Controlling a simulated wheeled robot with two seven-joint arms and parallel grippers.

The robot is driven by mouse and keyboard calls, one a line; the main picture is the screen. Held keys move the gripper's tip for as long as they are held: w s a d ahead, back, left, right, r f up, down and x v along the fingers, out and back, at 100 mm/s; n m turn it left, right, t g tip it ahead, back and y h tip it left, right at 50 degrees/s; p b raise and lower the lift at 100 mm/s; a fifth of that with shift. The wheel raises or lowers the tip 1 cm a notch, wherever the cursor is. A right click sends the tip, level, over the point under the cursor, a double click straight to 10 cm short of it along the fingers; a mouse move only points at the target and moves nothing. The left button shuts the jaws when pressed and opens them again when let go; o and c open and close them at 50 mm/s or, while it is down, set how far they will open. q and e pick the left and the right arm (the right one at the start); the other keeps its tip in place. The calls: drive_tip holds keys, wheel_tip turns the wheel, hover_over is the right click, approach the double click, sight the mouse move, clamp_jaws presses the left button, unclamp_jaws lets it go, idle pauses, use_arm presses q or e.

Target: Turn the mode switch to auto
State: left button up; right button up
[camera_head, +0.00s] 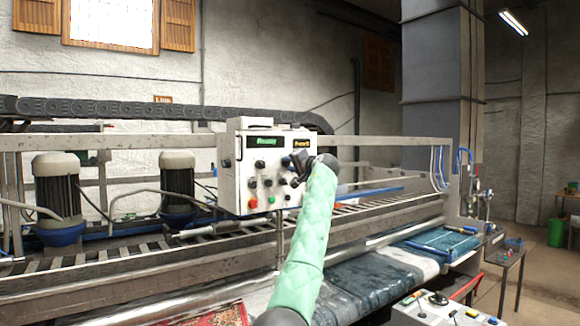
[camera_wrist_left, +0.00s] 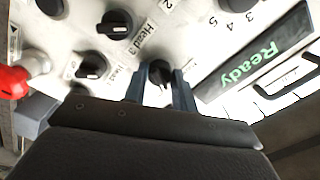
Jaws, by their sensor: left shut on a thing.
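The white control box (camera_head: 229,183) stands in front of the machine, with several black rotary switches on its face. My left gripper (camera_head: 299,166) is at the right side of this face, at the end of a green-sleeved arm. In the left wrist view its two fingers (camera_wrist_left: 161,90) are shut on a black knob (camera_wrist_left: 160,72), one finger on each side. The label of this knob is hidden, and I cannot tell its exact setting. Other black knobs, one of them the upper knob (camera_wrist_left: 115,24), carry "Head" labels. My right gripper is not in view.
A green "Ready" display (camera_wrist_left: 262,52) is beside the held knob. A red knob (camera_wrist_left: 12,82) is at the left edge of the left wrist view. A second control panel (camera_head: 440,310) is at the lower right, near the machine's blue rug bed (camera_head: 375,272).

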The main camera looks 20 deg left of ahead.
use_arm(q)
drive_tip(key=m, duration=0.2)
drive_tip(key=shift+m, duration=0.7)
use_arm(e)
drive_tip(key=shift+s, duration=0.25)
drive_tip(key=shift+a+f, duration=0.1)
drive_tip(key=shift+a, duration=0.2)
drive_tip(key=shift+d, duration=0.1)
use_arm(q)
drive_tip(key=o, duration=1)
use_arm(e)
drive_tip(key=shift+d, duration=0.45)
use_arm(q)
drive_tip(key=shift+d, duration=0.15)
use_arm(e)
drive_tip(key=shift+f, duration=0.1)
